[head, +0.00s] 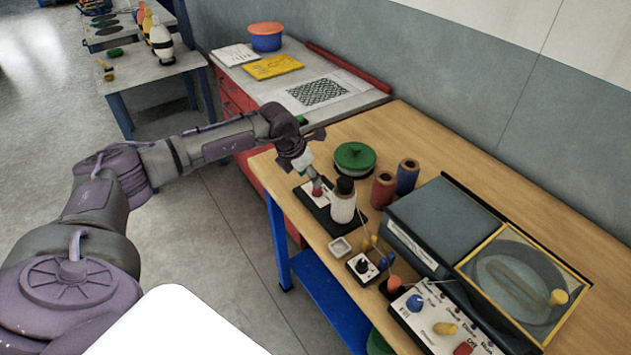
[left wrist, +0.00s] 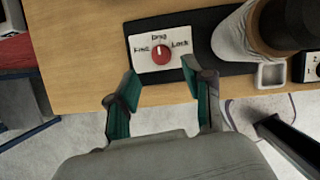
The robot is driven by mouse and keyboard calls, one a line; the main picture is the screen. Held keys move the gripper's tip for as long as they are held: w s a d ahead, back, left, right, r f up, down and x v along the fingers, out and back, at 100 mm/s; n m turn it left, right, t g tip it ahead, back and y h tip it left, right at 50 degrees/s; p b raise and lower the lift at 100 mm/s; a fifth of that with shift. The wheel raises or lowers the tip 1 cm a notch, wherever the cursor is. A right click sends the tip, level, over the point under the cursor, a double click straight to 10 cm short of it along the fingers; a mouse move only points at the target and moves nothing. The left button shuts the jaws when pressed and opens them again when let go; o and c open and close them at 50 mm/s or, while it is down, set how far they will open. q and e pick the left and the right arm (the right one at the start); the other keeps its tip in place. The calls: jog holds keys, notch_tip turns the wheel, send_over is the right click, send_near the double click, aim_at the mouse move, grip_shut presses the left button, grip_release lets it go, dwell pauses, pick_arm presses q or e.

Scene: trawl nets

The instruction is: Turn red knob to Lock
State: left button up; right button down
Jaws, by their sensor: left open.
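The red knob (left wrist: 161,56) sits on a white label plate (left wrist: 141,63) in the left wrist view. The plate reads what looks like "Find" at left, "Drag" at top and "Lock" at right. The knob's pale mark seems to point up, toward "Drag". In the head view the knob (head: 317,191) shows near the table's left end, partly hidden by my gripper. My left gripper (left wrist: 160,84) is open and empty, its green-padded fingers apart, short of the knob in the wrist picture. In the head view the left gripper (head: 310,176) hangs just above the knob. My right gripper is out of view.
A white spool with a dark top (head: 343,202) stands close right of the plate. A small white tray (head: 340,247), a switch box (head: 362,267), red and blue spools and a control panel (head: 430,310) crowd the wooden table (head: 440,150). The table's front edge is near.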

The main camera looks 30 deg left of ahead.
pick_arm(q)
jog(key=x, duration=0.6)
jog(key=shift+w+p, duration=0.1)
jog(key=shift+p, duration=0.3)
grip_shut()
